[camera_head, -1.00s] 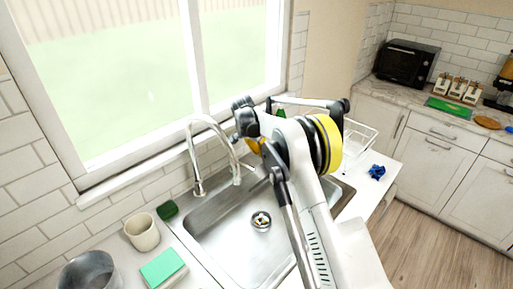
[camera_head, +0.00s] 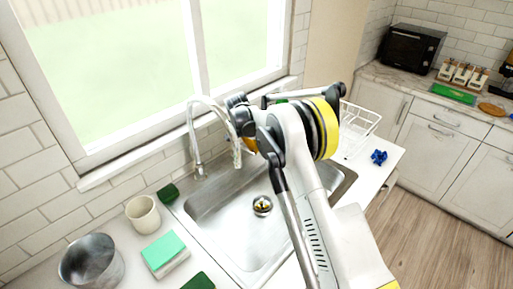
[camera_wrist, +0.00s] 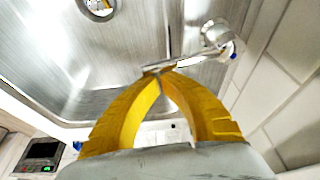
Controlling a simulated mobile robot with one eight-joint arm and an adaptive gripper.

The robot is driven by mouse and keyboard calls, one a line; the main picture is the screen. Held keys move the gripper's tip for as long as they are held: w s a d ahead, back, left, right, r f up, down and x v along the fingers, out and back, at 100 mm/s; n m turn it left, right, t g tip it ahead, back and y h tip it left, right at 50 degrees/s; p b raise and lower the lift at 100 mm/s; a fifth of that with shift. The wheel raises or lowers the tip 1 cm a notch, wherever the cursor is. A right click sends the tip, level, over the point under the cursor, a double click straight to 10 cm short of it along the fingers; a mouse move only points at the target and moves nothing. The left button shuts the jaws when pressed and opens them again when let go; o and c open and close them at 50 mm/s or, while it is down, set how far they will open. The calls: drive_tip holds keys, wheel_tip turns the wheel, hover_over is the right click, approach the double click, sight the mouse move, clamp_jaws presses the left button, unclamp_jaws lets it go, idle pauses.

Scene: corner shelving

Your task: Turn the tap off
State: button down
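The tap is a chrome gooseneck (camera_head: 192,133) at the back edge of the steel sink (camera_head: 212,203). A pale, clear streak that looks like running water hangs below its spout. In the wrist view, a round chrome tap part (camera_wrist: 214,32) is at upper right, and a thin chrome bar reaches from near it to my fingertips. My gripper (camera_wrist: 163,70) has its yellow fingers brought together at the tips. I cannot tell whether the tips touch the bar. In the head view my arm hides most of the gripper, which is close to the right of the spout. The tap's handle is not clear.
A cream mug (camera_head: 143,214), a metal pot (camera_head: 91,262), a green-topped sponge (camera_head: 164,249) and a dark green block (camera_head: 168,193) stand left of the sink. A white wire rack (camera_head: 357,128) and a blue item (camera_head: 379,157) are at right. The window wall is close behind the tap.

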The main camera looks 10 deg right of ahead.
drive_tip(key=shift+s+a+f, duration=0.1)
drive_tip(key=shift+s+a, duration=0.2)
wheel_tip(320, 180, up, 10)
drive_tip(key=s+d+r+n+t+y+b, duration=0.1)
drive_tip(key=s+r+n+b, duration=0.2)
drive_tip(key=s+r, duration=0.55)
drive_tip(key=s+d+r+n+t+y+b, duration=0.1)
drive_tip(key=s+r+n+b, duration=0.2)
drive_tip(key=s, duration=1)
drive_tip(key=s+f+n+t+b, duration=0.1)
drive_tip(key=s+f, duration=0.2)
drive_tip(key=s, duration=0.4)
drive_tip(key=s+f+n+t+b, duration=0.1)
drive_tip(key=s+f, duration=0.3)
drive_tip(key=s, duration=0.4)
drive_tip(key=s+f+n+y+b, duration=0.1)
drive_tip(key=s+f+n, duration=0.1)
drive_tip(key=s, duration=0.5)
drive_tip(key=shift+s+f+t+b, duration=0.3)
drive_tip(key=shift+f+t+b, duration=0.1)
drive_tip(key=shift+f, duration=0.4)
